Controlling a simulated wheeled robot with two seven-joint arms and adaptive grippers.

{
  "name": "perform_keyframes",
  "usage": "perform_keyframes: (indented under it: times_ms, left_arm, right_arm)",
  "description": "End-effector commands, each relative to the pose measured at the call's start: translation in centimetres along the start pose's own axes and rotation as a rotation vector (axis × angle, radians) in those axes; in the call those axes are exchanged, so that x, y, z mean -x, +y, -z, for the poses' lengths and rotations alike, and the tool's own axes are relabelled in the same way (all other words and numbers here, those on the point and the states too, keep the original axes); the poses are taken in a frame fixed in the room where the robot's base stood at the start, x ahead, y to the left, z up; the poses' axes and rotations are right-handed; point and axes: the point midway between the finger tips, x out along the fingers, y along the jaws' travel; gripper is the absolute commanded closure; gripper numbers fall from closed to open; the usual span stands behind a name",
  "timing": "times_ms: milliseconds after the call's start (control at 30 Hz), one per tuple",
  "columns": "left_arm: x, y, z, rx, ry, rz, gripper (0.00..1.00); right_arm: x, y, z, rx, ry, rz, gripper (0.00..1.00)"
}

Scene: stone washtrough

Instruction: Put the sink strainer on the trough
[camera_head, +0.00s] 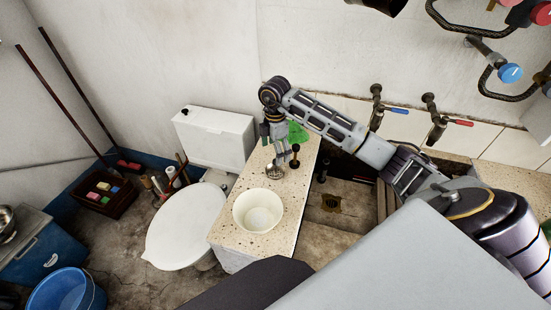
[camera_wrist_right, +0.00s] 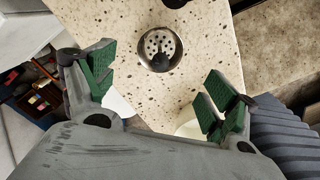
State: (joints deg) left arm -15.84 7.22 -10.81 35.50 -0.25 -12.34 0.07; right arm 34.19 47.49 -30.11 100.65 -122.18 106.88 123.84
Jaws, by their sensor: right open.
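The sink strainer (camera_head: 275,172) is a small round metal cup with holes. It lies on the speckled stone top of the trough (camera_head: 228,232), behind a white bowl. In the right wrist view the strainer (camera_wrist_right: 160,48) sits on the speckled surface, with a dark knob or stem at its middle. My right gripper (camera_head: 280,154) is above the stone top, close to the strainer. In the wrist view its green-padded fingers (camera_wrist_right: 158,84) are wide apart with nothing between them, and the strainer shows beyond the fingertips. My left gripper is not in view.
The white bowl (camera_head: 258,211) stands at the front of the stone top. A black upright object (camera_head: 295,155) and a green cloth (camera_head: 297,132) are beside the gripper. Taps (camera_head: 436,122) project from the wall. A toilet (camera_head: 186,225) stands left.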

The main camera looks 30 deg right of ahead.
Motion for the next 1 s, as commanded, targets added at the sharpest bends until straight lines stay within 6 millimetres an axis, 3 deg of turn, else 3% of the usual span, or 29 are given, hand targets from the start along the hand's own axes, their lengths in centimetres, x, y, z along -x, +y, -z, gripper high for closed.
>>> perform_keyframes:
  times_ms: [300,700,1000]
  left_arm:
    - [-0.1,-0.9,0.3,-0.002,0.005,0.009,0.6]
    - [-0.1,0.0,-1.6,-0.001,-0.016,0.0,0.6]
    - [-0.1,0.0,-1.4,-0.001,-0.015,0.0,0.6]
  right_arm:
    - [3.0,0.0,0.0,-0.001,0.001,-0.001,0.14]
    - [3.3,0.0,0.0,-0.001,0.0,0.0,0.14]
    - [3.3,0.0,0.0,-0.001,0.0,0.0,0.14]
